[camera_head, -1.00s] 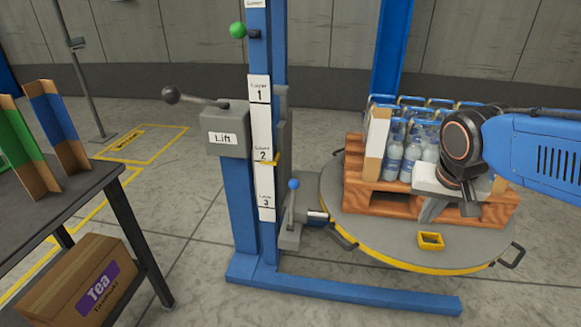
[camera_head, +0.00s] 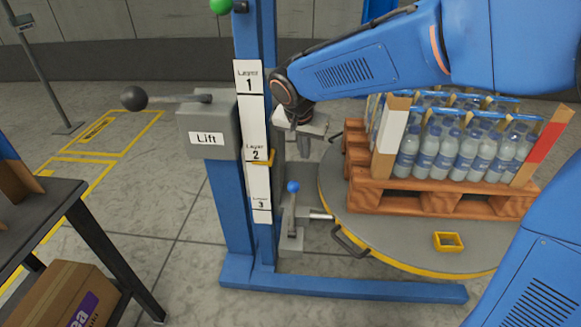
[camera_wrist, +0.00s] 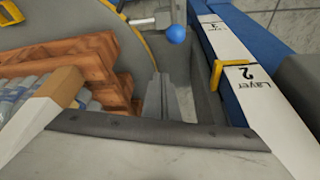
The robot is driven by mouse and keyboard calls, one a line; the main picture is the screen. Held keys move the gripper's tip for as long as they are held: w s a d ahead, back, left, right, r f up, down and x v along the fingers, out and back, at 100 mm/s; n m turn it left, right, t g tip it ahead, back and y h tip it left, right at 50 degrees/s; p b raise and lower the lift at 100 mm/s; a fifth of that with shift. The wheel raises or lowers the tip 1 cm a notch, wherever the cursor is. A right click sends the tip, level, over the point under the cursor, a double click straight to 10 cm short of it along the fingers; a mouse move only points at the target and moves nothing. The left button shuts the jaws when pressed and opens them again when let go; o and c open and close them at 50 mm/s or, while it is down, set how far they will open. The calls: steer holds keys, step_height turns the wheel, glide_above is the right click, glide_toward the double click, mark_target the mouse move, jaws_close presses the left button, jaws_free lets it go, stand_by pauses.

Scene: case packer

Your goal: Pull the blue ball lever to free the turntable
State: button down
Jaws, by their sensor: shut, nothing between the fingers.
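The blue ball (camera_head: 293,187) tops a short grey lever (camera_head: 291,212) low on the blue column, beside the turntable (camera_head: 385,235). A metal pin (camera_head: 321,215) reaches from the lever's bracket toward the turntable rim. The blue ball also shows near the top of the wrist view (camera_wrist: 176,34). My gripper (camera_head: 304,143) is above the lever, close to the column and apart from the ball. In the wrist view its fingers (camera_wrist: 163,88) are together and empty, below the ball in the picture. Whether the pin engages the rim is unclear.
A pallet (camera_head: 430,200) of bottles (camera_head: 450,150) stands on the turntable, right of my gripper. The column (camera_head: 232,215) carries layer labels and a Lift box (camera_head: 207,125) with a black-ball lever (camera_head: 134,98). A dark table (camera_head: 60,205) stands at the left.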

steer(key=shift+w+a+f, duration=0.1)
steer(key=shift+w+a, duration=0.2)
steer(key=shift+a, duration=0.2)
steer(key=shift+w+a+f, duration=0.1)
steer(key=shift+w+a, duration=0.15)
steer(key=shift+a, duration=0.25)
steer(key=shift+f, duration=0.1)
step_height(320, 180, down, 9)
steer(key=shift+s, duration=0.2)
steer(key=shift+f, duration=0.1)
